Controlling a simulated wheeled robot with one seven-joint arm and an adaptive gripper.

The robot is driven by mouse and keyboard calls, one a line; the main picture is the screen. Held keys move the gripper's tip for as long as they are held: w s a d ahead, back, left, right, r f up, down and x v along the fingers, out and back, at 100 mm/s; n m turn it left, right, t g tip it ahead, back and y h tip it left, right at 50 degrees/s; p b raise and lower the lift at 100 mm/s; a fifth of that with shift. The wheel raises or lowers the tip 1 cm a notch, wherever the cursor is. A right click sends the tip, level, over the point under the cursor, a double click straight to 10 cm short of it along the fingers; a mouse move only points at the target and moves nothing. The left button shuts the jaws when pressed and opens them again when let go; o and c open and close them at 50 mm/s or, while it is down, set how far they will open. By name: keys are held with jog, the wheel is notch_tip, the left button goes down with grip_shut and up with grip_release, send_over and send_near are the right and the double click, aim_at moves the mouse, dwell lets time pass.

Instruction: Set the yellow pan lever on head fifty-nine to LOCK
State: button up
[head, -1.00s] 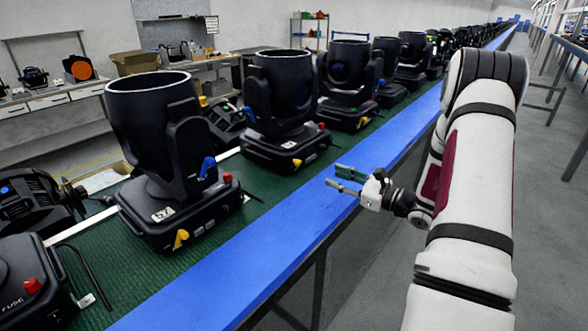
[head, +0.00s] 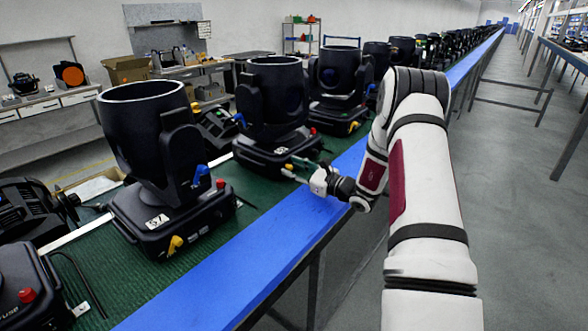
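A row of black moving-head lights stands on the green belt. The nearest full one (head: 148,150) has a white number tag (head: 157,222), a yellow lever (head: 176,244) low on its base and a blue lever (head: 200,175) on its yoke. The second head (head: 272,110) has a tag (head: 281,151) too small to read, so I cannot tell which is fifty-nine. My gripper (head: 292,167) is open and empty, its fingers pointing left at the front of the second head's base. The fingers cover most of that head's yellow lever; contact cannot be told.
A blue rail (head: 262,262) runs along the belt's near edge under my gripper. More heads (head: 338,85) continue up the line. A red knob (head: 220,183) sticks up on the nearest head's base. The aisle floor (head: 510,200) at right is clear.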

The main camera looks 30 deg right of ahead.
jog(key=shift+w, duration=0.2)
jog(key=shift+c, duration=0.3)
jog(key=shift+a, duration=0.1)
grip_shut()
jog(key=m, duration=0.2)
jog(key=d+m+b, duration=0.1)
jog(key=m, duration=0.2)
jog(key=shift+w+d+r+m+b, duration=0.25)
jog(key=shift+w+m+b, duration=0.05)
jog(key=shift+b, duration=0.05)
jog(key=m, duration=0.1)
jog(key=d+m, duration=0.1)
jog(key=m, duration=0.1)
jog(key=shift+w, duration=0.2)
jog(key=shift+w+d+f+m, duration=0.1)
jog(key=shift+d+m, duration=0.05)
jog(key=shift+m, duration=0.65)
jog(key=shift+w+d+m, duration=0.1)
jog(key=shift+d+m, duration=0.05)
jog(key=shift+m, duration=0.65)
